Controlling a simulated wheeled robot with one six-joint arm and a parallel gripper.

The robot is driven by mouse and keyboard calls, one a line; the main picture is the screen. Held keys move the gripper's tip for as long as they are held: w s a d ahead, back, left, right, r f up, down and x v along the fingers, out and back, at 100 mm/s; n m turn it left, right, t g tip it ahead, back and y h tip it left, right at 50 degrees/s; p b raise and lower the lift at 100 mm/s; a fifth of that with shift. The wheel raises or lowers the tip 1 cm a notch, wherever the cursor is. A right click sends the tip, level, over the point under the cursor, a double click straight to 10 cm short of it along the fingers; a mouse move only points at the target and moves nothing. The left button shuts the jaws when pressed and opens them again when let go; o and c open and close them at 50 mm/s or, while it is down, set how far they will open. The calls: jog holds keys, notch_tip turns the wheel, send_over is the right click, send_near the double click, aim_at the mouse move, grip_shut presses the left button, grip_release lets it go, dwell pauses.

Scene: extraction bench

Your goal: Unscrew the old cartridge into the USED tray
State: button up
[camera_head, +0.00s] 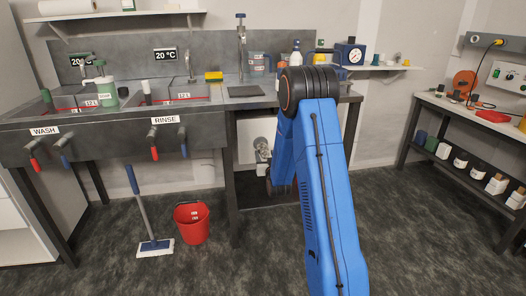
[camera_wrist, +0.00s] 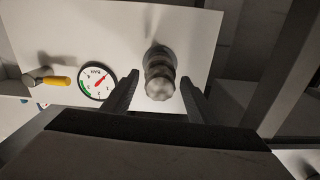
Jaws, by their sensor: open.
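In the wrist view a grey, ribbed cylindrical fitting (camera_wrist: 160,88), which looks like the cartridge, sticks out from a white panel (camera_wrist: 205,40). My gripper (camera_wrist: 159,78) is open, with one finger to each side of the fitting. I see gaps on both sides, so the fingers look apart from it. In the head view the white panel (camera_head: 246,142) shows under the bench, and my blue arm reaches down in front of it. I cannot make out a tray marked USED in either view.
A round gauge (camera_wrist: 97,80) and a yellow-handled valve (camera_wrist: 55,80) sit left of the fitting. The sink bench (camera_head: 110,130) has WASH and RINSE labels. A red bucket (camera_head: 191,221) and a mop (camera_head: 150,220) stand on the floor. A side bench (camera_head: 460,112) is at right; floor between is clear.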

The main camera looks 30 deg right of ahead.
jog(key=m, duration=0.6)
jog(key=shift+m, duration=0.4)
jog(key=m, duration=0.3)
jog(key=shift+m, duration=0.4)
jog(key=m, duration=0.3)
jog(key=shift+m, duration=0.3)
